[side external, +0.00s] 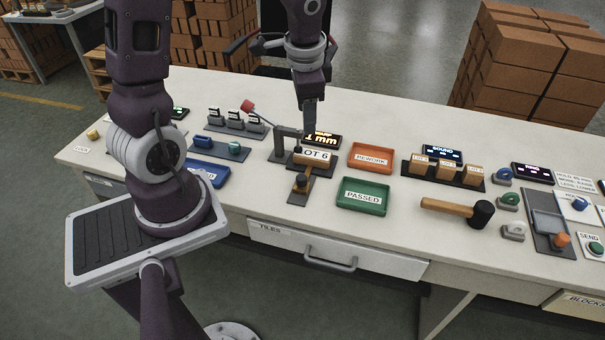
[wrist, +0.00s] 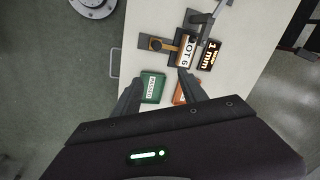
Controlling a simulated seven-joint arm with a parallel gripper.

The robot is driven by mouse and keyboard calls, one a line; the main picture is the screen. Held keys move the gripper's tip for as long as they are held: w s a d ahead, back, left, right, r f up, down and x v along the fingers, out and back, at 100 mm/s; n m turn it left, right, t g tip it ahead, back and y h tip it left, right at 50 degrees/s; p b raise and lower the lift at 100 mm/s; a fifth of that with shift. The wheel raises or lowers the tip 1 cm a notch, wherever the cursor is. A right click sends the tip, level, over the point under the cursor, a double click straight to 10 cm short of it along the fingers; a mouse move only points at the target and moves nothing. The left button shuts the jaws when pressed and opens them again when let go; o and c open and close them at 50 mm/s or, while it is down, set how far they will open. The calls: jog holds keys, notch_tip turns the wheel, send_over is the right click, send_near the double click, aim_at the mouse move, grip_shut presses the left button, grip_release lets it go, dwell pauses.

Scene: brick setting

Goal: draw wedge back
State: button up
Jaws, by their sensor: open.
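The wooden wedge (side external: 303,180) lies on a dark plate, with a dark knob on its near end and its far end at the LOT 6 block (side external: 316,158). In the wrist view the wedge (wrist: 170,46) and the LOT 6 block (wrist: 187,50) lie beyond the fingertips. My gripper (side external: 309,124) hangs above and behind the block, near the grey bracket. In the wrist view my gripper (wrist: 158,82) is open and empty, its fingers spread wide. Whether the wedge touches the block's underside is hidden.
A lit display (side external: 322,139) stands behind the block; it reads 1 mm in the wrist view. The green PASSED tray (side external: 362,197) and orange REWORK tray (side external: 371,158) lie to the right. A grey bracket (side external: 288,140) and red-headed lever (side external: 249,106) stand left. A mallet (side external: 455,209) lies farther right.

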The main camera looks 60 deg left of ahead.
jog(key=m+g+h, duration=0.1)
jog(key=m, duration=0.1)
send_near(303, 177)
jog(key=shift+h, duration=0.6)
jog(key=f, duration=0.5)
jog(key=a+f, duration=0.1)
jog(key=f, duration=0.2)
jog(key=shift+w+f, duration=0.1)
jog(key=shift+f, duration=0.1)
jog(key=shift+c, duration=0.4)
grip_shut()
